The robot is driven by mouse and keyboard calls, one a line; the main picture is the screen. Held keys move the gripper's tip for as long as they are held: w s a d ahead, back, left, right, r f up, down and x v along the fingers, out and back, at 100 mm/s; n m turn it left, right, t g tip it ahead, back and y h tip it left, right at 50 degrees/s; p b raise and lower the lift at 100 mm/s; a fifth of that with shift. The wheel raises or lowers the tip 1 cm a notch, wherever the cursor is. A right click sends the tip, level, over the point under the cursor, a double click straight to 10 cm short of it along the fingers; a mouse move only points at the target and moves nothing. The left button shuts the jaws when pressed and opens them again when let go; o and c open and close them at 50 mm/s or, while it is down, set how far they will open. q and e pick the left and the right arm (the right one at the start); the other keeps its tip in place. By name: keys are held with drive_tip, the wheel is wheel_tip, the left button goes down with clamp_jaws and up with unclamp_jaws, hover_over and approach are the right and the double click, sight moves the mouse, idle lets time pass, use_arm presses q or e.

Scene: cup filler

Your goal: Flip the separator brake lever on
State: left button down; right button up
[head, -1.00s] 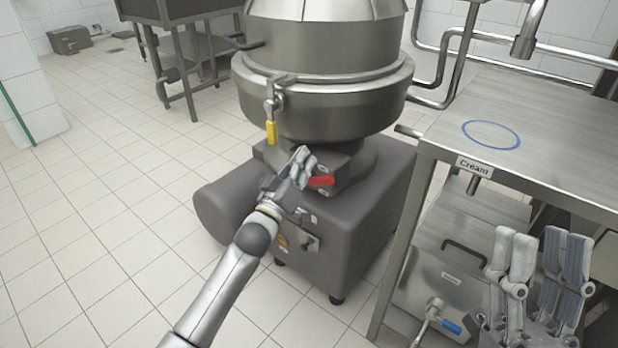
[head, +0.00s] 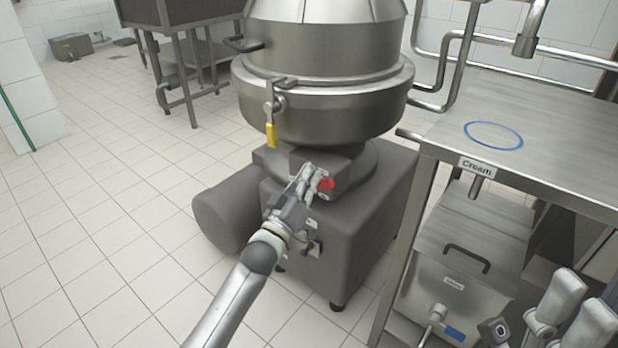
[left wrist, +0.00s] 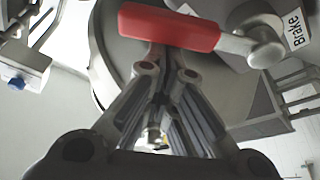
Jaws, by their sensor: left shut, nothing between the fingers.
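The separator (head: 325,100) is a large steel bowl on a grey base. Its red brake lever (head: 327,184) shows just right of my left gripper (head: 312,174) in the head view, partly hidden by the fingers. In the left wrist view the red handle (left wrist: 168,27) lies across the top, running right to a metal pivot (left wrist: 262,45) beside a "Brake" label (left wrist: 297,29). My left gripper is shut and empty, its fingertips (left wrist: 163,70) just below the handle; contact cannot be told. My right gripper (head: 537,312) is open and empty at the lower right.
A yellow-handled valve (head: 271,133) hangs from the bowl above the lever. A steel table (head: 560,130) with a "Cream" label and blue ring stands right. A steel container (head: 455,285) with a blue-handled tap sits beneath it. The tiled floor at left is clear.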

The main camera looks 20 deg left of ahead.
use_arm(q)
drive_tip(key=shift+d, duration=0.1)
drive_tip(key=shift+s+d+f+m, duration=0.1)
drive_tip(key=shift+d+f+m, duration=0.1)
drive_tip(key=shift+m, duration=0.3)
drive_tip(key=shift+f+h, duration=0.1)
drive_tip(key=shift+h, duration=0.2)
wheel_tip(320, 180, down, 8)
drive_tip(key=d+m+g+h+b, duration=0.1)
drive_tip(key=m+h, duration=0.2)
drive_tip(key=m, duration=0.5)
drive_tip(key=s+d+m+g+h+b, duration=0.1)
drive_tip(key=m+h, duration=0.2)
drive_tip(key=m, duration=0.5)
drive_tip(key=shift+d+g, duration=0.2)
drive_tip(key=shift+g, duration=0.1)
drive_tip(key=shift+f+h, duration=0.1)
drive_tip(key=shift+h, duration=0.2)
